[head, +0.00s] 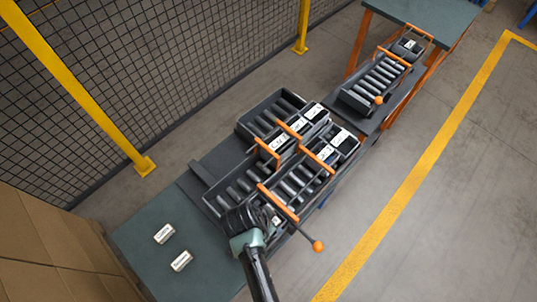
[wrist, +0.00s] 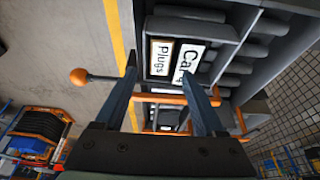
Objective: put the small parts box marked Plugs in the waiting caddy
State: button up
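My gripper (head: 262,217) is over the near end of the closest caddy (head: 222,203), a dark tray with an orange handle. In the wrist view its two fingers (wrist: 159,68) are spread apart with nothing seen clamped between them. The small box marked Plugs (wrist: 161,58) shows beyond and between the fingertips, beside a larger white label starting "Ca" (wrist: 189,60). In the head view a white label (head: 276,220) shows just beside my gripper, partly hidden. Which caddy is the waiting one, I cannot tell.
Two small labelled boxes (head: 173,247) lie on the green table at left; their words are unreadable. Another caddy (head: 272,106) stands behind the closest one. A farther caddy (head: 368,95) stands at upper right. An orange ball-ended lever (head: 317,246) sticks out beside my gripper.

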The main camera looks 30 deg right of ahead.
jog(key=d+p+v, duration=0.2)
jog(key=p+v, duration=0.5)
jog(key=v, duration=1.3)
jog(key=shift+w+r, duration=0.4)
jog(key=shift+r, duration=0.25)
